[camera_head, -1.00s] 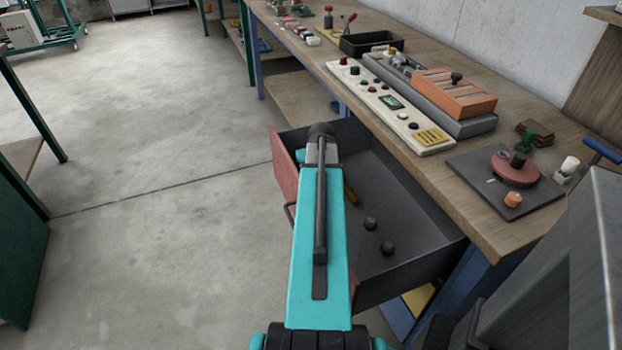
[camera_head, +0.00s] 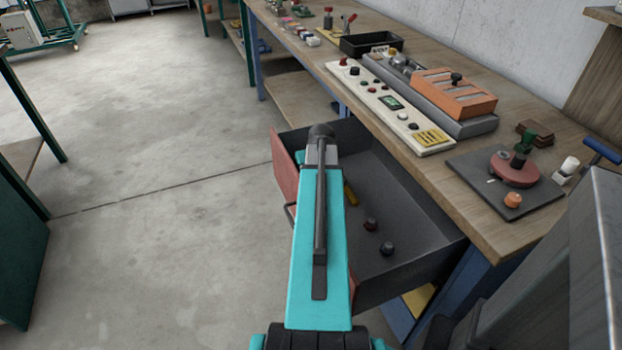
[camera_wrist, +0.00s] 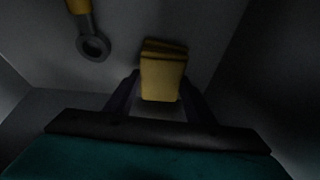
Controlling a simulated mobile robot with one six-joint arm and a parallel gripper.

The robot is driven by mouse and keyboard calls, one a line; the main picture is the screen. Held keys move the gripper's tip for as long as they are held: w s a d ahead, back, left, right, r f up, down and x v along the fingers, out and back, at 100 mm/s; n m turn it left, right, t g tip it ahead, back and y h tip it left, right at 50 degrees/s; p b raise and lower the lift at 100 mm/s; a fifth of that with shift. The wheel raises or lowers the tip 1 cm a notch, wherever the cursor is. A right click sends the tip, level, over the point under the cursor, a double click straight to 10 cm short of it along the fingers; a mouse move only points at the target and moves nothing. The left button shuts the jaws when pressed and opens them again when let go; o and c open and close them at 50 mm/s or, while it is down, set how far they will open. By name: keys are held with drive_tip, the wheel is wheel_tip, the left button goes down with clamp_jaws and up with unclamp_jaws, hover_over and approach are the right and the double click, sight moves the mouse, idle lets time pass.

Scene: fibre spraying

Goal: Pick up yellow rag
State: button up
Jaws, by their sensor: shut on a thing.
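The yellow rag (camera_wrist: 162,75) is a folded, block-like piece between the two dark fingers of my gripper (camera_wrist: 160,95) in the wrist view. My gripper is shut on it, inside the open drawer. In the head view my teal arm reaches down over the drawer and hides both the fingers and the rag. I cannot tell whether the rag touches the drawer floor.
The open grey drawer (camera_head: 415,215) with a red front (camera_head: 284,170) surrounds the gripper. A yellow-handled ring tool (camera_wrist: 88,30) lies beside the rag. Two dark knobs (camera_head: 387,248) lie in the drawer. The wooden bench (camera_head: 497,222) is above it, to the right.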

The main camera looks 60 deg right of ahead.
drive_tip(key=shift+r, duration=0.15)
drive_tip(key=shift+r, duration=2)
drive_tip(key=s+a, duration=0.1)
drive_tip(key=s, duration=0.1)
drive_tip(key=s+a, duration=0.3)
drive_tip(key=s, duration=0.1)
drive_tip(key=shift+s+a+r, duration=0.2)
drive_tip(key=shift+a+r, duration=0.05)
drive_tip(key=shift+a, duration=0.15)
drive_tip(key=shift+r+p, duration=0.2)
drive_tip(key=shift+p, duration=0.1)
drive_tip(key=shift+s+p, duration=0.1)
drive_tip(key=shift+p, duration=0.6)
drive_tip(key=p, duration=0.5)
drive_tip(key=shift+s+a, duration=0.1)
drive_tip(key=shift+s, duration=0.2)
drive_tip(key=s+p, duration=0.1)
drive_tip(key=p, duration=0.4)
drive_tip(key=shift+a+r, duration=0.1)
drive_tip(key=shift+a, duration=0.3)
